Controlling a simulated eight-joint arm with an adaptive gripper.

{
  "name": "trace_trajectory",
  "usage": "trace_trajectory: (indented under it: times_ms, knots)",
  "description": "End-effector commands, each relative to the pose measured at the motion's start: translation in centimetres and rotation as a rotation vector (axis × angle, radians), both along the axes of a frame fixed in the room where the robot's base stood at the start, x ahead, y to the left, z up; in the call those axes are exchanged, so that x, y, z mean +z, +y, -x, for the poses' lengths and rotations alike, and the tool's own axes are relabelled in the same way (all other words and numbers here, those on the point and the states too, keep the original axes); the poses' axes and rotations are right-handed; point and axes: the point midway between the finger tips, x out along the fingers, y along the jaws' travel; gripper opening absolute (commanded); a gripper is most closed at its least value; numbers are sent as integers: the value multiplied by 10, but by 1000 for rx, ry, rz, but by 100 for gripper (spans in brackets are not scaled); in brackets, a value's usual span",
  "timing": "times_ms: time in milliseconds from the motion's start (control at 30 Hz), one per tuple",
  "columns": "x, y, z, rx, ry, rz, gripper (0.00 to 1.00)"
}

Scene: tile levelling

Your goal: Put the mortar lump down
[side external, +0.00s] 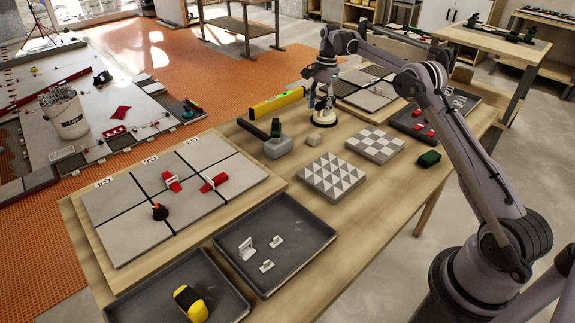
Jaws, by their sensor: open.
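A small pale grey-beige lump (314,140), which looks like the mortar lump, rests on the wooden table (240,143). It lies between the grey-headed mallet and the patterned tiles. My gripper (322,104) points down just behind it, over a round cream-coloured object with a dark upper part (325,119). The fingers are open and the lump is not between them. The fingertips are small and partly blend with the round object, so I cannot tell whether they touch it.
A mallet (278,147) and a yellow level (277,103) lie left of my gripper. Patterned tiles (333,175) (376,143) lie in front and right. A tile board (130,214) with red pieces is at left; dark trays (312,238) stand at the front.

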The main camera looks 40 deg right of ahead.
Motion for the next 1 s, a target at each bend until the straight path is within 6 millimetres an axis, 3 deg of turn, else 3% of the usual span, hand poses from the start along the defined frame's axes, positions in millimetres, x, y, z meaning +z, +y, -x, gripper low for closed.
trace_trajectory:
  times_ms: [233, 367, 667, 1000]
  knots:
    - [18, 0, 0, 7, -3, 2, 54]
    - [35, 11, 1, 60, -28, 15, 54]
    - [102, 67, 24, 334, -146, 91, 54]
    - [151, 132, 87, 663, -278, 199, 54]
